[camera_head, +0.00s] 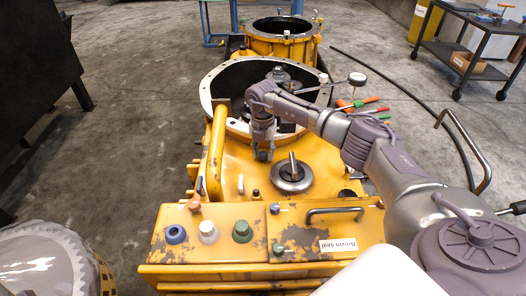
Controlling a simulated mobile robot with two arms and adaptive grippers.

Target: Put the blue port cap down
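A blue cap (175,234) sits upright at the left of the top of a yellow box, beside a white cap (208,232) and a green cap (242,231). My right gripper (264,154) points down over the yellow housing, near the front rim of its round opening and behind the round metal disc. A small dark bluish-grey piece shows at its fingertips; I cannot tell whether it is a held cap or part of the housing. The finger gap is too small to judge. My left gripper is not in view.
The yellow box (165,257) carries a bar handle and a label reading "Brown seal". A metal disc with an upright pin (291,176) stands on the housing. Coloured-handled tools (358,103) lie right of the opening.

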